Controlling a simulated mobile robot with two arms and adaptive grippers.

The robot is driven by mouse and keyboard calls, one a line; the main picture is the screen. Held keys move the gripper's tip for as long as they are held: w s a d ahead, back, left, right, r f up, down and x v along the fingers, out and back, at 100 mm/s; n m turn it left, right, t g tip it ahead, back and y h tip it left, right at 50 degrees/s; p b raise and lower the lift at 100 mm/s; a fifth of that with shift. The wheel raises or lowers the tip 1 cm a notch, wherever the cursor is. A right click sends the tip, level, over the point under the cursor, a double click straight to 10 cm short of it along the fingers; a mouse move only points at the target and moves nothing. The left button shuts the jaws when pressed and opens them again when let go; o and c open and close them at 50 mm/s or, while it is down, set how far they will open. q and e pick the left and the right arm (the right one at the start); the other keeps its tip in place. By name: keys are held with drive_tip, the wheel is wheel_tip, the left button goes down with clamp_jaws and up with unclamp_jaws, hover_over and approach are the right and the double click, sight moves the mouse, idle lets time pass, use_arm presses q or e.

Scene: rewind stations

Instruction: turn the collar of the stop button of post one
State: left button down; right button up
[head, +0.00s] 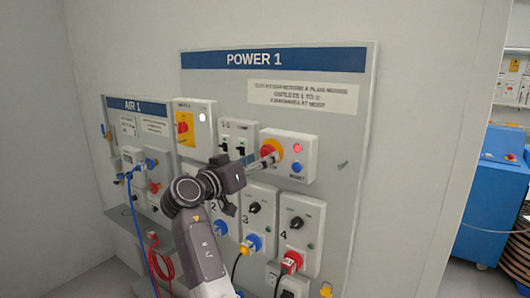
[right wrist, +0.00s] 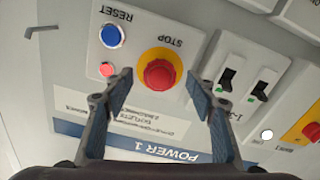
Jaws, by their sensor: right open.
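The stop button (head: 270,148) is a red knob in a yellow collar, on a white box on the POWER 1 panel. In the right wrist view the red knob (right wrist: 160,74) and yellow collar (right wrist: 149,57) show upside down under the word STOP. My right gripper (head: 262,160) is at the box, its fingers partly covering the button in the head view. In the right wrist view my open right gripper (right wrist: 160,82) has one finger on each side of the button, with gaps to the collar. Whether the tips touch the box cannot be told. My left gripper is not in view.
A blue RESET button (right wrist: 113,36) and red lamp (right wrist: 107,69) are beside the stop button. Black switches (right wrist: 230,78) are on its other side. Outlets with knobs and plugs (head: 292,258) are below. The AIR 1 panel (head: 137,105) is at left.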

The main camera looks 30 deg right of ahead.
drive_tip(key=shift+p+x, duration=0.35)
drive_tip(key=shift+x, duration=0.75)
drive_tip(key=shift+w+d, duration=0.2)
drive_tip(key=shift+d, duration=0.15)
drive_tip(key=shift+c, duration=0.7)
drive_tip(key=c, duration=1)
